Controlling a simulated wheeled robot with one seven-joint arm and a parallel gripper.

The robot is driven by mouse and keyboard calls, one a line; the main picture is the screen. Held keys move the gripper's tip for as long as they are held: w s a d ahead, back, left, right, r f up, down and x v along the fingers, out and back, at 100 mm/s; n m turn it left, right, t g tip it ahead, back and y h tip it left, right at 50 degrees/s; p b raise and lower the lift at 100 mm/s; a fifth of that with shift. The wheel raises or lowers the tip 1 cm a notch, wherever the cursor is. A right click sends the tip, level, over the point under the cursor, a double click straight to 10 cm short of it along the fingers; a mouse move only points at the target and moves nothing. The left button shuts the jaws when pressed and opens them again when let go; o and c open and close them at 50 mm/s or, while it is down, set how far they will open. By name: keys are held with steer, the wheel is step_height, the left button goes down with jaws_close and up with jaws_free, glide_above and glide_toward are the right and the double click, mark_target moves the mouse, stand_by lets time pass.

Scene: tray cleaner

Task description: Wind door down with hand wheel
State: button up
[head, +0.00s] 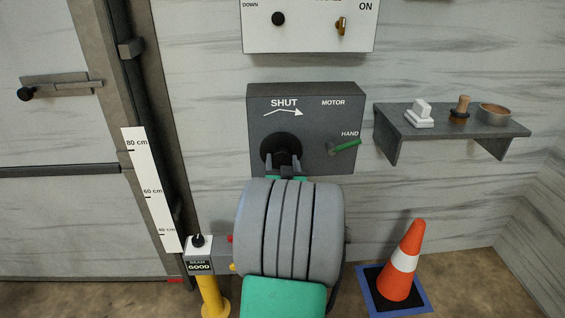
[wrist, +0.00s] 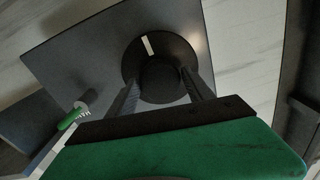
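The hand wheel (head: 272,146) is a black disc on the front of a dark grey box (head: 311,104) marked SHUT with an arrow. In the wrist view the wheel (wrist: 150,46) shows a white mark near its top, slightly left, and a round black hub (wrist: 160,80). My gripper (head: 284,160) is at the wheel, its two fingers one on each side of the hub and seemingly touching it; it also shows in the wrist view (wrist: 160,72). A green-handled lever (head: 345,145) on the box points toward HAND. The door (head: 60,130) stands at the left, its lower edge near the floor.
A white height scale (head: 151,190) stands beside the door. A yellow post (head: 211,296) carries a box reading BEAM GOOD (head: 198,266). A shelf (head: 440,122) with small items is at right, above an orange cone (head: 404,265). A white panel (head: 310,30) hangs above.

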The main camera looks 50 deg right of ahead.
steer(key=o, duration=0.3)
steer(key=v, duration=0.7)
steer(key=shift+s+a, duration=0.25)
steer(key=shift+a, duration=0.05)
